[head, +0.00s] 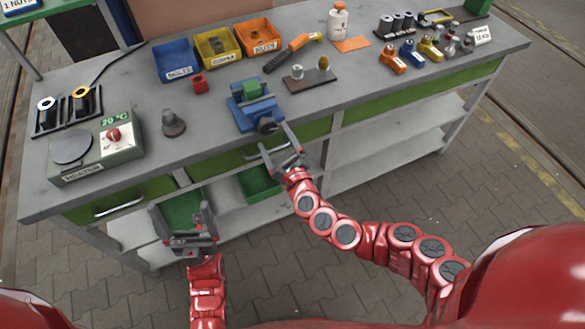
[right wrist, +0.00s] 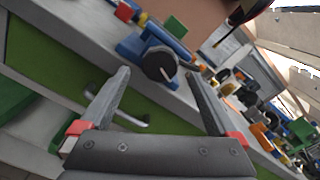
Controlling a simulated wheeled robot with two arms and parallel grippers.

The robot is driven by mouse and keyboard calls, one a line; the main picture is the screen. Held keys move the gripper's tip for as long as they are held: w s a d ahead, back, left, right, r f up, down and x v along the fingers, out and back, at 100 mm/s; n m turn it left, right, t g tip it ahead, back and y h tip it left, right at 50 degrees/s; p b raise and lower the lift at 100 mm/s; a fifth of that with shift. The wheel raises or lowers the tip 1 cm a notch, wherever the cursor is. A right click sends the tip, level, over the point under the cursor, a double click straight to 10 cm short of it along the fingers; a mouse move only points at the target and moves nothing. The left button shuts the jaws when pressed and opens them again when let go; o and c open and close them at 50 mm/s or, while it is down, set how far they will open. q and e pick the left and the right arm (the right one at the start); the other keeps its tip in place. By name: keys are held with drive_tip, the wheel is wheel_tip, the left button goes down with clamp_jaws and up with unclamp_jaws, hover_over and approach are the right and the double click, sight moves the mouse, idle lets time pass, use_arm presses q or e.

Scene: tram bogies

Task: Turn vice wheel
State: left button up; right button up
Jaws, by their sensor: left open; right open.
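The blue vice (head: 256,108) stands at the front edge of the grey workbench, with a green block (head: 251,90) at its jaws. Its dark round wheel (head: 267,125) faces the bench front; in the right wrist view the wheel (right wrist: 159,65) shows ahead, between the finger lines. My right gripper (head: 277,144) is open and empty, just below and in front of the wheel; the fingers look apart from it. In the right wrist view the right gripper (right wrist: 160,92) has its fingers wide apart. My left gripper (head: 180,218) is open and empty, low before the bench front at left.
The heater (head: 95,150) stands on the bench at left, beside a dark metal part (head: 172,124). Blue (head: 177,61), yellow (head: 217,44) and orange (head: 257,38) bins stand behind the vice. A drawer handle (head: 118,206) juts from the front. Free floor lies before the bench.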

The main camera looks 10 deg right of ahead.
drive_tip(key=v, duration=1.2)
drive_tip(key=shift+s, duration=0.1)
